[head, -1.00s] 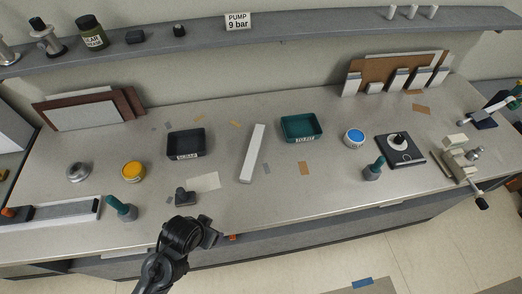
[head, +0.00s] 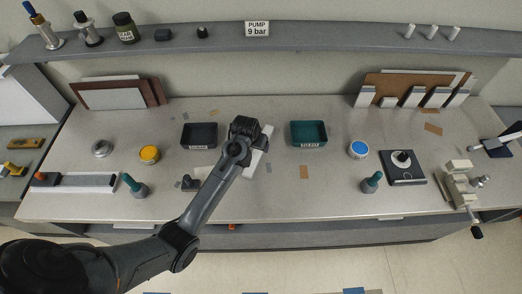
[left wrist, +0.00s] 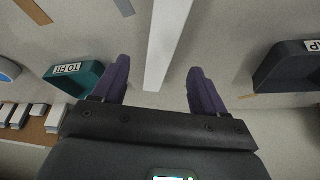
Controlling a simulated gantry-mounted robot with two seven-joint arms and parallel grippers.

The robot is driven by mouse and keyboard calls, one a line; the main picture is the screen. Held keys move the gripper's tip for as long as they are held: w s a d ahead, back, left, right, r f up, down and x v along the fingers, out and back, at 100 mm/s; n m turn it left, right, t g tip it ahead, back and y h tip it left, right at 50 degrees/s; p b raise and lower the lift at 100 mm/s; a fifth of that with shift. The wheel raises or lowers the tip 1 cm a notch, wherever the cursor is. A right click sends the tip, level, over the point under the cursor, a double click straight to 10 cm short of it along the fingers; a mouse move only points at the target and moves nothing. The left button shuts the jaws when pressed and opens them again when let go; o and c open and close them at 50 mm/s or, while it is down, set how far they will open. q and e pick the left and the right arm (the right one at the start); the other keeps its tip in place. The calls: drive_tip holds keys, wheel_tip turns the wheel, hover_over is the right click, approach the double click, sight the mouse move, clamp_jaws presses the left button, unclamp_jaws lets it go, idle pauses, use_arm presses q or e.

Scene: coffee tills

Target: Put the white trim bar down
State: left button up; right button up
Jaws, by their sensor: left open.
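The white trim bar (head: 254,161) lies on the counter between a black tray and a green tray, partly hidden behind my left arm in the head view. My left gripper (head: 243,128) is above the bar, and the head view hides its fingertips. In the left wrist view, the open purple fingers (left wrist: 158,70) are spread to either side of the white bar (left wrist: 166,40), with a gap on both sides. The bar appears to lie flat on the counter. My right gripper is not in view.
The black tray (head: 186,142) stands left of the bar and the green tray (head: 294,141) right of it. A yellow-lidded tin (head: 149,154) and a blue-topped tin (head: 358,150) stand further out. A shelf (head: 320,38) runs along the back. The counter front centre is mostly clear.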

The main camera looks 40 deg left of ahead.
use_arm(q)
drive_tip(key=shift+x, duration=3.55)
drive_tip(key=shift+w+a, duration=0.1)
drive_tip(key=shift+c, duration=0.3)
clamp_jaws()
drive_tip(key=shift+r, duration=0.15)
